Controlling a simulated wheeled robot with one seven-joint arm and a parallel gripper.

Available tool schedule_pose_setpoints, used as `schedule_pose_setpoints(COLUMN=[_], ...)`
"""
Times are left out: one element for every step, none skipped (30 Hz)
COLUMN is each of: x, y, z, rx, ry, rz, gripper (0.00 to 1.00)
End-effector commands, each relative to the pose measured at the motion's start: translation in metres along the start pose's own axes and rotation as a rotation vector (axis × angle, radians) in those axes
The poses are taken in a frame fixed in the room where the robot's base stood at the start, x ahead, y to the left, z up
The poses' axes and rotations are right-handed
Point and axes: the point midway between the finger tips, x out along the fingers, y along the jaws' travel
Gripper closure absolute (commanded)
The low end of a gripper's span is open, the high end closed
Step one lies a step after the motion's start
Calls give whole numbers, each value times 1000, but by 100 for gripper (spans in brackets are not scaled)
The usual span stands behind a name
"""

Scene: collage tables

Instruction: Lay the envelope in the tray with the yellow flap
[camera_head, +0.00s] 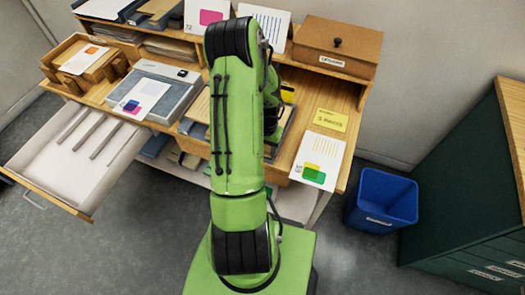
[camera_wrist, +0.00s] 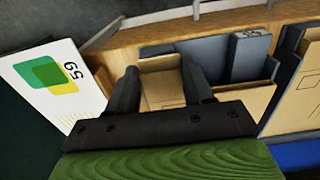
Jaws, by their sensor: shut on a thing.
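My gripper (camera_wrist: 163,75) shows in the wrist view with its two dark fingers on either side of a tan, flat-faced thing (camera_wrist: 160,66) that looks like the envelope. Its lower part is hidden by the gripper body. In the head view my green arm hides the gripper and what it holds. A small yellow patch (camera_head: 288,89) shows just right of the arm, by a dark-edged tray (camera_head: 285,122) on the desk. Most of that tray is hidden, so I cannot tell whether the patch is its flap.
A white card with green and yellow squares (camera_head: 314,160) lies at the desk's right front; it also shows in the wrist view (camera_wrist: 55,85). A yellow note (camera_head: 331,120) lies behind it. A blue bin (camera_head: 382,200) stands right. An open drawer (camera_head: 70,165) juts out left.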

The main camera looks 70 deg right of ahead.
Motion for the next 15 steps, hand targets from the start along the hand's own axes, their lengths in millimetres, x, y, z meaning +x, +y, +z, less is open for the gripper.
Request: schedule_pose_setpoints(x=[13,16,18,20,20,21,21,20,20,20,19,19,19,19,19], y=[0,0,0,0,0,0,0,0,0,0,0,0,0,0,0], z=[-1,-2,-2,-3,-3,-4,-4,-4,-4,-4,-4,-4,-4,-4,-4], rx=[0,1,1,1,1,1,1,1,1,1,1,1,0,1,1], ry=[1,1,1,1,2,2,2,2,2,2,2,2,2,2,2], rz=[0,0,0,0,0,0,0,0,0,0,0,0,0,0,0], gripper=[78,78,78,78,78,78,78,78,78,78,78,78,78,46,40])
